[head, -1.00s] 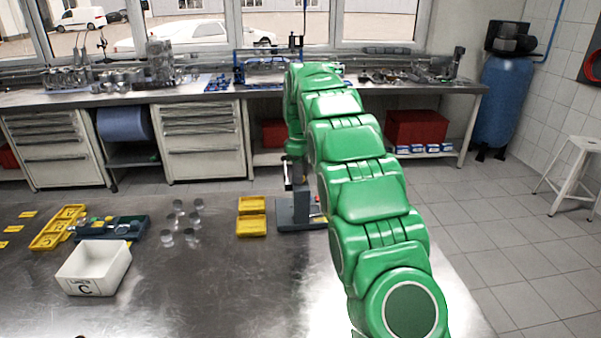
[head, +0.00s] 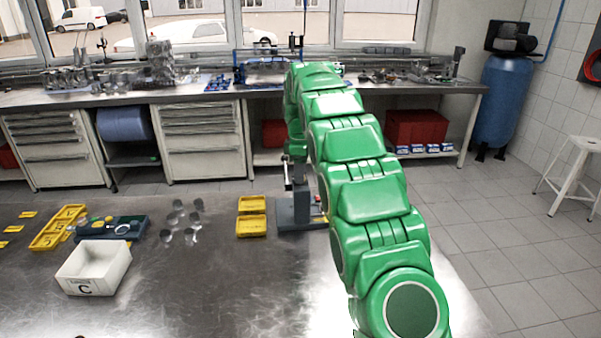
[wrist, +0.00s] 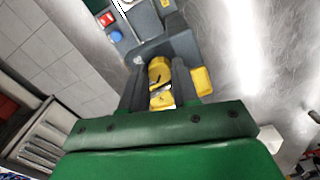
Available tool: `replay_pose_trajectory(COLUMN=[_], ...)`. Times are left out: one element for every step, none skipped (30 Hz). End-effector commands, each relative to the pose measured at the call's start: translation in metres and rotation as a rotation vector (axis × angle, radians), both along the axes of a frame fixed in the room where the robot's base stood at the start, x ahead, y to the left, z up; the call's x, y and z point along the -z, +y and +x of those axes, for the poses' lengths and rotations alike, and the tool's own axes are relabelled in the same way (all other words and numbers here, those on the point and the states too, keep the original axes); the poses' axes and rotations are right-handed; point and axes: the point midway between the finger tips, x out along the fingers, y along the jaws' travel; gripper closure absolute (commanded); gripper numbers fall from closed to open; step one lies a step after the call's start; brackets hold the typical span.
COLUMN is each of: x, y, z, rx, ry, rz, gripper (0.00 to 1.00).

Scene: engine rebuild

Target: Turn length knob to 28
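The yellow knob (wrist: 159,70) with a dark mark shows in the wrist view on a grey device (wrist: 174,43). My gripper (wrist: 160,88) has one dark finger on each side of the knob. The fingers are close to it, but I cannot tell whether they press on it. No scale or number is readable. In the head view the grey device (head: 294,214) stands near the bench's far edge, partly behind my green arm. My gripper is at the device there, mostly hidden by the arm.
The device carries a red button (wrist: 106,19) and a blue button (wrist: 116,36). Yellow trays (head: 251,225) stand just left of it. The front bench is bare.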

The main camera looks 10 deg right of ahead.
Motion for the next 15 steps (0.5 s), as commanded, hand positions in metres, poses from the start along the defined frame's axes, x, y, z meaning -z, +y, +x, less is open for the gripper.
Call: replay_pose_trajectory(x=[-0.0007,-0.0007,-0.0005,-0.0004,-0.0003,-0.0002,-0.0001,-0.0001,0.0000,0.0001,0.0001,0.0000,-0.0003,-0.0009,-0.0022], y=[0.0003,0.0002,0.0002,0.0001,0.0001,0.0000,0.0000,0.0000,0.0000,0.0000,-0.0001,-0.0001,-0.0001,-0.0001,0.0000], z=[0.0002,0.0001,0.0001,0.0000,0.0000,0.0000,-0.0001,-0.0001,-0.0001,-0.0002,-0.0001,-0.0001,-0.0001,0.0000,0.0001], rx=[0.000,0.000,0.000,0.000,0.000,0.000,0.000,0.000,0.000,0.000,0.000,0.000,0.000,0.000,0.000], ry=[-0.001,-0.001,-0.001,-0.001,-0.001,0.000,0.000,0.000,0.000,0.000,0.000,0.001,0.001,0.000,0.000], rz=[0.001,0.001,0.000,0.000,0.000,0.000,0.000,0.000,0.000,-0.001,-0.001,-0.001,-0.001,-0.001,-0.001], gripper=[0.63,0.58,0.52,0.47,0.46,0.46,0.46,0.46,0.46,0.46,0.46,0.46,0.46,0.46,0.46])
